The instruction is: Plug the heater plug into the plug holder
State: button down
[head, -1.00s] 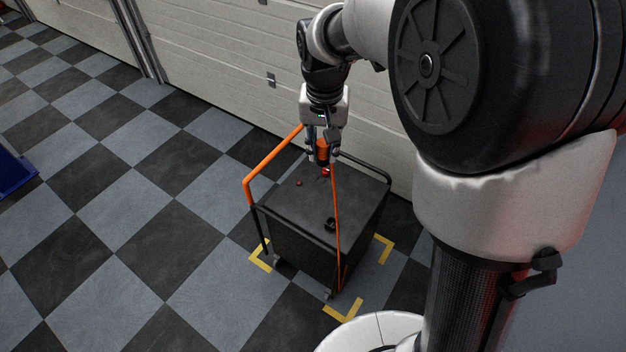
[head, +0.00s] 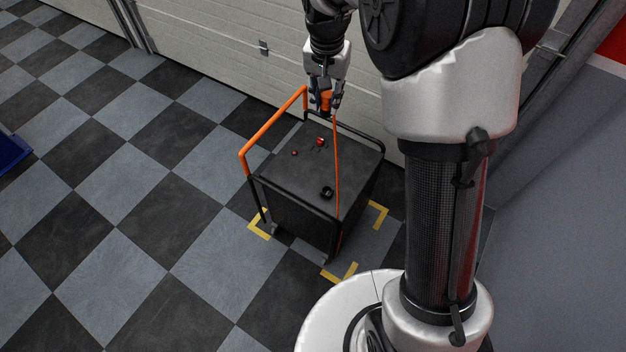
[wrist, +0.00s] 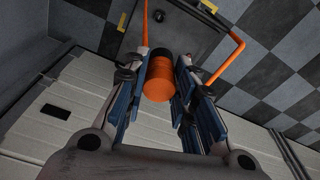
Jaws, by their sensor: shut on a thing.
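The heater plug, an orange cylinder with a black end (head: 326,98), is between the fingers of my gripper (head: 326,108), above the back of a black cart. In the wrist view the plug (wrist: 159,77) sits between the blue-sided fingers of my gripper (wrist: 162,80), which are shut on it. An orange cable (head: 337,165) runs from the plug down past the cart's front. A small black round fitting (head: 327,192) on the cart top, near the front edge, may be the plug holder. It also shows in the wrist view (wrist: 158,16).
The cart top (head: 290,175) carries a red piece (head: 320,142) and a small red button-like dot (head: 294,153). An orange handle (head: 272,132) rises on its left. Yellow floor marks (head: 378,215) frame the cart. A panelled wall (head: 210,50) stands behind.

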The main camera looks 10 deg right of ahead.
jog(key=w+d+m+p, duration=0.3)
jog(key=w+p, duration=0.1)
jog(key=w, duration=0.3)
jog(key=shift+d, duration=0.4)
notch_tip(320, 180, down, 45)
jog(key=b, duration=2.5)
jog(key=shift+r, duration=0.2)
jog(key=shift+f, duration=0.1)
jog(key=shift+f+n, duration=0.55)
jog(key=shift+f, duration=0.85)
jog(key=shift+f+n, duration=0.55)
jog(key=shift+f, duration=0.85)
jog(key=shift+f, duration=0.65)
